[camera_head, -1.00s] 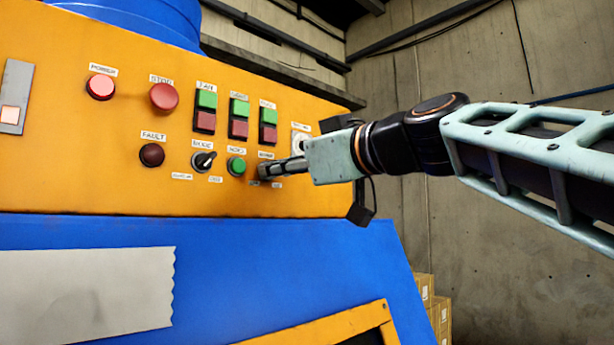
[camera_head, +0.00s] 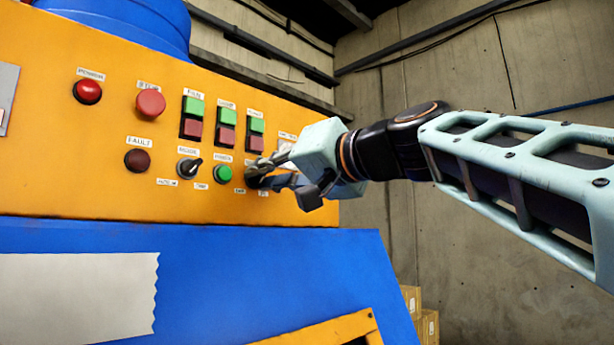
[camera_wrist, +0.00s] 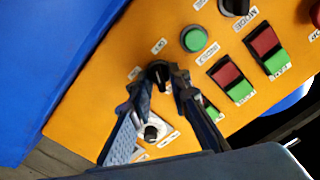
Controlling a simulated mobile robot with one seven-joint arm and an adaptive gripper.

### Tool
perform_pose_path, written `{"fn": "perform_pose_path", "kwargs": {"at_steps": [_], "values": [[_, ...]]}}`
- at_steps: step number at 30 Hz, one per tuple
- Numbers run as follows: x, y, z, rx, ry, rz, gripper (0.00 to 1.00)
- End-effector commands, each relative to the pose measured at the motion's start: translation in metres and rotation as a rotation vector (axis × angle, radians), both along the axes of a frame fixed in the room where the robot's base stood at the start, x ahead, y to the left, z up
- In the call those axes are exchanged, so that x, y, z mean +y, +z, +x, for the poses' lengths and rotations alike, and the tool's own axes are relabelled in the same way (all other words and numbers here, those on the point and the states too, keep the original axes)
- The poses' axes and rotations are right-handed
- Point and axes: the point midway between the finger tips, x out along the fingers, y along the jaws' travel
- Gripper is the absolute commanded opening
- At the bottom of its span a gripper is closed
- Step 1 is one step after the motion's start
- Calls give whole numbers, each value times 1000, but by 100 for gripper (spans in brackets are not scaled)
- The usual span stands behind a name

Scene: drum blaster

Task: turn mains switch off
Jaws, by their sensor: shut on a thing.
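The mains switch (camera_wrist: 157,70) is a black rotary knob at the lower right end of the orange control panel (camera_head: 60,180). In the wrist view its top shows between the two fingertips. In the head view it is mostly hidden by my fingers. My gripper (camera_head: 266,172) reaches in from the right and is shut on the knob; it also shows in the wrist view (camera_wrist: 160,84). The gripper is rolled, with one finger above the other in the head view.
A green button (camera_head: 223,174) and a black mode selector (camera_head: 189,167) sit just left of the switch. Green and red button pairs (camera_head: 227,127) are above. A white plate with a black knob (camera_wrist: 152,132) lies between my fingers in the wrist view.

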Motion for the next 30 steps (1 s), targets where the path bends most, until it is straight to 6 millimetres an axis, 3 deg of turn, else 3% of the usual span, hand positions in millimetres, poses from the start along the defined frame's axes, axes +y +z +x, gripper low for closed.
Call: {"fn": "perform_pose_path", "kwargs": {"at_steps": [9, 26, 27, 30], "values": [[0, 0, 0, 98, -1, 88, 0], [1, -1, 0, 123, 2, 108, 0], [1, -1, 0, 123, 2, 108, 8], [1, -1, 0, 122, 2, 108, 19]]}}
